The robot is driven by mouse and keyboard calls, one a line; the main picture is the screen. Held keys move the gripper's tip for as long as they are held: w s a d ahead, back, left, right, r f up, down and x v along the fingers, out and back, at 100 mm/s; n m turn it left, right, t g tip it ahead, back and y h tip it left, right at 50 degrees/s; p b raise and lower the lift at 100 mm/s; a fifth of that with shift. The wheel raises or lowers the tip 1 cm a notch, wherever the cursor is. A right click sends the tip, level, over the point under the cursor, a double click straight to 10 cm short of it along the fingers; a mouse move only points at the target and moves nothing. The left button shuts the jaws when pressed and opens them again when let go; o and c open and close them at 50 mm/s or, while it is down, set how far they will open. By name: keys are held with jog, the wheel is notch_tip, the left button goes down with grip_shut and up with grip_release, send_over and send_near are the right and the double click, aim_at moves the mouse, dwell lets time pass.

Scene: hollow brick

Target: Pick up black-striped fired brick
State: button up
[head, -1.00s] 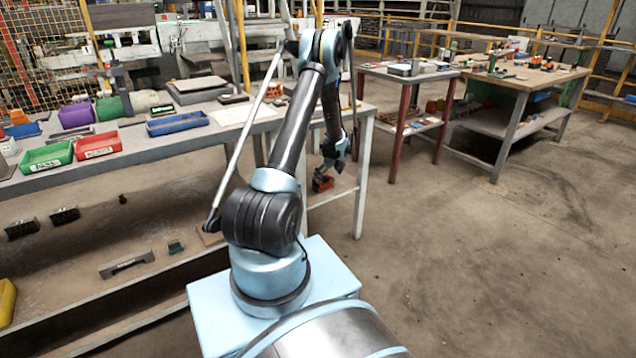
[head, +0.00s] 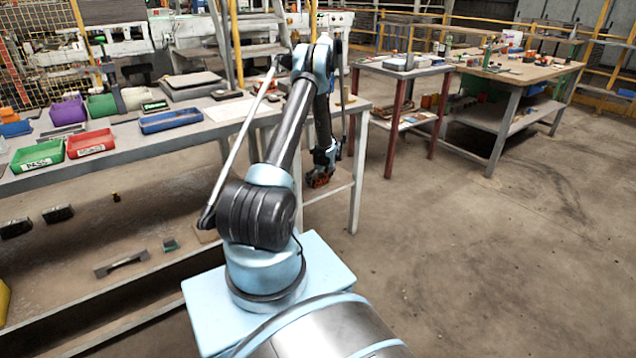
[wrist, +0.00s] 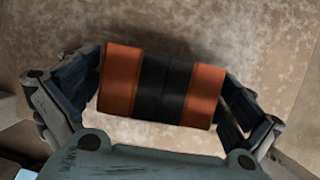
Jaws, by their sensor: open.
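My gripper (wrist: 160,100) is open, with one finger beside each end of the brick. The fingers are close to the brick's ends; whether they touch cannot be told. In the head view the brick (head: 318,180) shows small and orange at my gripper (head: 322,172), low over the lower shelf of the long bench. My gripper partly hides it there.
The long bench (head: 150,150) carries a green bin (head: 37,157), a red bin (head: 90,144) and a blue tray (head: 170,121). Its white leg (head: 357,175) stands just right of my gripper. A red-legged table (head: 393,130) is farther right. Open floor lies at the right.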

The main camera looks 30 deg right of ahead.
jog(key=shift+c, duration=0.2)
jog(key=c, duration=1.2)
jog(key=shift+o, duration=0.2)
jog(key=shift+r, duration=0.15)
